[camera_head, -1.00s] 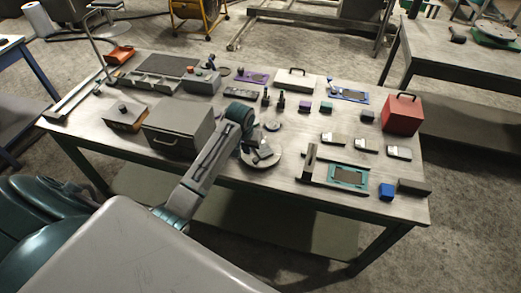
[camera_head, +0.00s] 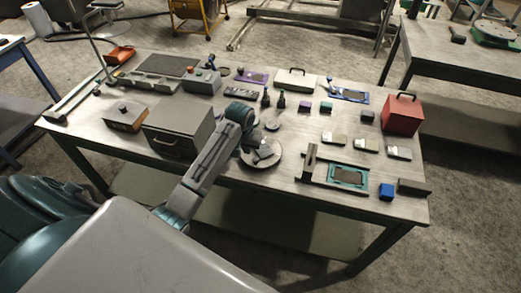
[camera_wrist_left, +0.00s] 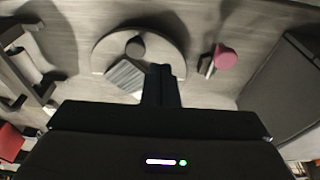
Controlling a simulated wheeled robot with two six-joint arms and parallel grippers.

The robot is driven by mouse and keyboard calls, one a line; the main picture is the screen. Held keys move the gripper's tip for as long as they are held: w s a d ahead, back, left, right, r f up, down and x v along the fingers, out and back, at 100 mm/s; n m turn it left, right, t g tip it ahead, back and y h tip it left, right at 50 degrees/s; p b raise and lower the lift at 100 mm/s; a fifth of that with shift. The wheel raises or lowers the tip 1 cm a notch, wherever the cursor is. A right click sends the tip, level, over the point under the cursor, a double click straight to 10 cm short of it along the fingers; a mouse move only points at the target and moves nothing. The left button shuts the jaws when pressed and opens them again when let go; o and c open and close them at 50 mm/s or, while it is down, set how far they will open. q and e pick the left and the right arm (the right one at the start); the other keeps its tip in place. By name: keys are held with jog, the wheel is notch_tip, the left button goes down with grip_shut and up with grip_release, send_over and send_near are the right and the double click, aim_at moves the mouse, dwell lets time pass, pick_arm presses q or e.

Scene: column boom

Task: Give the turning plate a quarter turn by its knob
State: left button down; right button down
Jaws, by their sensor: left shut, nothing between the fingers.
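The turning plate (camera_head: 266,160) is a round pale disc near the table's front middle. In the left wrist view the plate (camera_wrist_left: 170,38) shows its dark round knob (camera_wrist_left: 135,47) and a grey ribbed patch. My left gripper (camera_head: 252,147) is over the plate in the head view and hides part of it. In the left wrist view the fingers of my left gripper (camera_wrist_left: 163,70) are shut together and empty, at the plate's near side. The knob is a little apart from the fingertips, up and to the left. My right gripper is not in view.
A grey box with a handle (camera_head: 178,131) stands left of the arm. A slide fixture with a teal-edged plate (camera_head: 347,177) lies to the right. A pink-topped piece (camera_wrist_left: 225,60) stands right of the plate in the wrist view.

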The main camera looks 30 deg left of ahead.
aim_at(248, 162)
pick_arm(q)
jog(key=shift+f, duration=0.15)
dwell(0.3)
jog(key=shift+f+b, duration=0.85)
jog(key=shift+f, duration=1.5)
jog(key=shift+s+d+f, duration=0.1)
jog(key=shift+s+f, duration=0.05)
jog(key=shift+s, duration=0.05)
jog(key=shift+f, duration=0.1)
